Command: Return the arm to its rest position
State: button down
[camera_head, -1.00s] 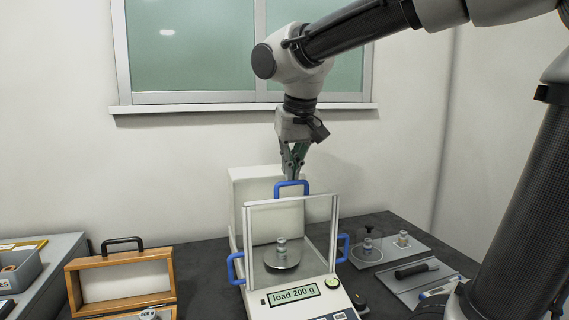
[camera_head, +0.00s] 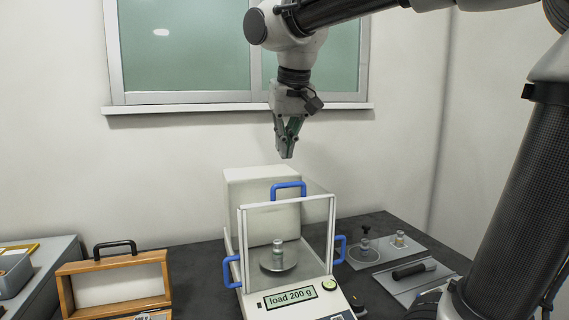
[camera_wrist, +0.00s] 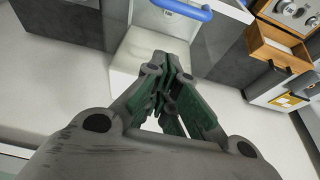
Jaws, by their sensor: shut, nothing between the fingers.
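My gripper (camera_head: 287,155) hangs from my arm above the back of the balance, fingers pointing down. It is shut and empty, clear of everything. In the wrist view its closed fingertips (camera_wrist: 160,62) sit in the middle, with part of a blue handle (camera_wrist: 183,8) beyond them. The balance (camera_head: 248,290) stands on the dark table with glass panes and blue handles. Its display reads "load 200 g". A small metal weight (camera_head: 278,247) stands on its round pan (camera_head: 268,266).
A wooden case (camera_head: 115,283) with a black handle stands at left. At right, two grey trays (camera_head: 405,250) (camera_head: 425,289) hold small weights and a black-handled tool. A window (camera_head: 200,50) is in the wall behind. The air around my gripper is free.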

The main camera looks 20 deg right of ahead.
jog(key=v, duration=0.5)
jog(key=s+d+f, duration=1.4)
jog(key=s+f, duration=0.2)
jog(key=f, duration=0.3)
jog(key=shift+s+d+f, duration=0.15)
jog(key=shift+d+f, duration=0.05)
